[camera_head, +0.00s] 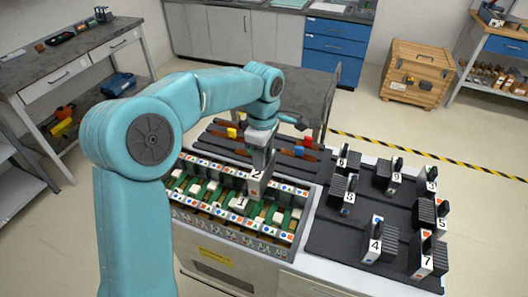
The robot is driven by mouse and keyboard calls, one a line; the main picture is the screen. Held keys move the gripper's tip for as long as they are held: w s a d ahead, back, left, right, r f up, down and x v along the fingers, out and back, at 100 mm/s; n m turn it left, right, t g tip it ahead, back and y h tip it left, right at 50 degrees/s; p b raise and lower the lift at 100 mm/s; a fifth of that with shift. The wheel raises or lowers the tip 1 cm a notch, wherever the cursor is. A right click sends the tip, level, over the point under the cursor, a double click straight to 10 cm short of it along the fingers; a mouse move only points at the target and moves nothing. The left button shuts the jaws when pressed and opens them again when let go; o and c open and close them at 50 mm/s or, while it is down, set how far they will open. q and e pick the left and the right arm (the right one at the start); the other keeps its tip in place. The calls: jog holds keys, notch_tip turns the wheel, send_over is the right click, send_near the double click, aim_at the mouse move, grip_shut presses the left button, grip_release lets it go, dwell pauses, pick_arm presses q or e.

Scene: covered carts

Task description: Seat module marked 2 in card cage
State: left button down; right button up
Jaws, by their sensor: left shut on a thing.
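My left gripper (260,148) reaches over the cart from the left, points down and is shut on module 2 (255,184). Module 2 is a grey upright block with a black "2" on its pale top. It is over the right-hand part of the card cage (262,242), an open rack with green boards and rows of coloured-symbol labels along both long sides. Whether its lower end is inside a slot I cannot tell. A module marked 1 (241,204) stands in the cage just left of it. My right gripper is out of view.
A dark mat (335,238) on the right holds several numbered modules, among them 4 (376,245) and 7 (427,262). Behind the cage, a dark tray (215,131) holds tools and coloured pieces. A wooden crate (415,75) stands on the floor farther back.

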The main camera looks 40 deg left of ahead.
pick_arm(q)
jog(key=shift+w+a+f+b, duration=0.15)
jog(key=shift+f+b, duration=0.35)
jog(key=shift+f, duration=0.45)
jog(key=shift+f+b, duration=0.3)
jog(key=shift+f, duration=0.05)
jog(key=shift+f+b, duration=0.45)
jog(key=shift+f, duration=0.35)
jog(key=shift+f+b, duration=1.4)
jog(key=shift+f, duration=0.2)
notch_tip(320, 180, down, 2)
jog(key=shift+b, duration=0.75)
jog(key=shift+f+b, duration=2.1)
jog(key=shift+f, duration=0.8)
